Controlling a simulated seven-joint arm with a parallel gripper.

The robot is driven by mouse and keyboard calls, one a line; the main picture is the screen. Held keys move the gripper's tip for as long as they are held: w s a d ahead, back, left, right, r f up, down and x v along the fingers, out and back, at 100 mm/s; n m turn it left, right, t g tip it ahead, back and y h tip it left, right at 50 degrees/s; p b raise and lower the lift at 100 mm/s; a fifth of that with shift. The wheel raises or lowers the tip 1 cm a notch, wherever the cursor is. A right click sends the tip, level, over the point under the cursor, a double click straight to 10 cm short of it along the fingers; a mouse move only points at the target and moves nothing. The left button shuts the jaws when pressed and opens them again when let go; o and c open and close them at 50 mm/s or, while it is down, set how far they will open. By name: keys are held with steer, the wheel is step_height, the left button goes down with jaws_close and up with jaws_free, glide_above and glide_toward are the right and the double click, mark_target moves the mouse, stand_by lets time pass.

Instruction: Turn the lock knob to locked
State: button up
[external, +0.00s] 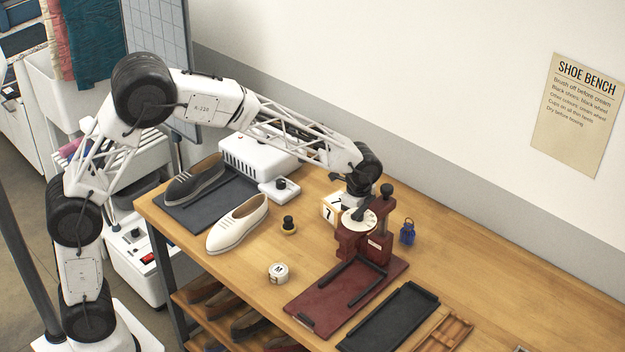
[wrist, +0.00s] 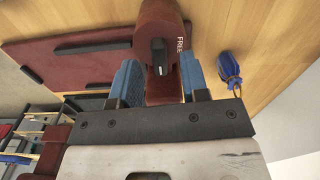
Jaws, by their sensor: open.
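The dark red press-like device (external: 377,248) stands on the bench at the back of a dark red base plate (external: 312,305). In the wrist view the lock knob (wrist: 158,48) is a small black knob with a pale mark, set in the rounded dark red body (wrist: 160,22). Part of a white label reading like "FREE" shows just right of it. My gripper (wrist: 159,63) is open, with one blue finger on each side of the knob and red body. Contact cannot be told. In the external view my wrist hides the knob and the fingertips.
A black tray (external: 390,318) lies in front. The bench's right back is clear.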

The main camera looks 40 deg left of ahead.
steer(key=shift+r, duration=3.25)
steer(key=shift+m, duration=0.6)
steer(key=shift+f, duration=0.15)
steer(key=shift+f, duration=3.8)
jaws_close()
